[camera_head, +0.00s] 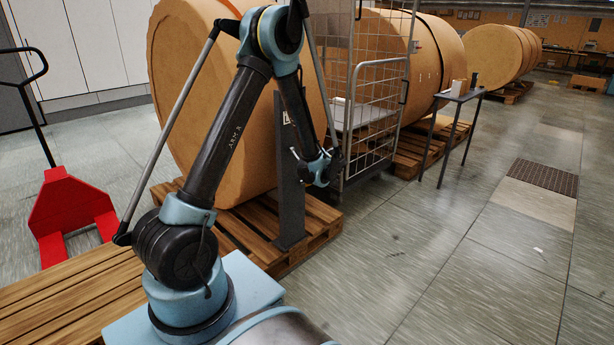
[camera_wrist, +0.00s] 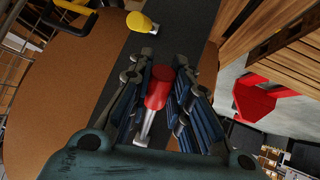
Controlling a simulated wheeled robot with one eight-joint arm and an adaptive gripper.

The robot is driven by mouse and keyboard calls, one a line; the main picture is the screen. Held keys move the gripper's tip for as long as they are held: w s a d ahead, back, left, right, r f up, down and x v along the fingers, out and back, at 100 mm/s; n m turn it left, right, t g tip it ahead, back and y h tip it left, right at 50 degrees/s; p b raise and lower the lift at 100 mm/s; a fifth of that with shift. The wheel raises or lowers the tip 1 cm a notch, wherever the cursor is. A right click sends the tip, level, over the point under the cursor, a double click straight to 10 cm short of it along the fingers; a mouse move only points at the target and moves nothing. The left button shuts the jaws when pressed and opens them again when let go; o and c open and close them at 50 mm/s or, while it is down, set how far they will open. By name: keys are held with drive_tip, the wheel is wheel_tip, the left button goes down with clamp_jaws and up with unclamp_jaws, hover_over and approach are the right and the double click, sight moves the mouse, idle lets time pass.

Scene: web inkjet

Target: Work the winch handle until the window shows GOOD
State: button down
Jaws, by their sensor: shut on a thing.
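A red winch grip (camera_wrist: 158,88) on a bright metal rod (camera_wrist: 146,127) sits between the fingers of my gripper (camera_wrist: 158,73) in the wrist view. My gripper is shut on this red grip. Behind it stands a dark grey post (camera_wrist: 190,30), which also shows in the head view (camera_head: 290,190) on a pallet. In the head view my gripper (camera_head: 318,168) is beside the post, and the winch handle is hidden there. A white label with dark marks (camera_head: 286,118) is partly visible on the post; I cannot read it. No window reading GOOD can be made out.
A large brown paper roll (camera_head: 215,90) stands close behind the post. A wire cage trolley (camera_head: 375,120) and a small grey table (camera_head: 458,97) are to the right. A red pallet truck (camera_head: 70,205) stands left. The floor at right is clear. A yellow knob (camera_wrist: 140,22) shows in the wrist view.

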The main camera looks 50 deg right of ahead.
drive_tip(key=c, duration=1.5)
unclamp_jaws()
drive_tip(key=shift+f, duration=0.15)
drive_tip(key=shift+o, duration=0.2)
drive_tip(key=v, duration=1.2)
drive_tip(key=shift+w, duration=0.1)
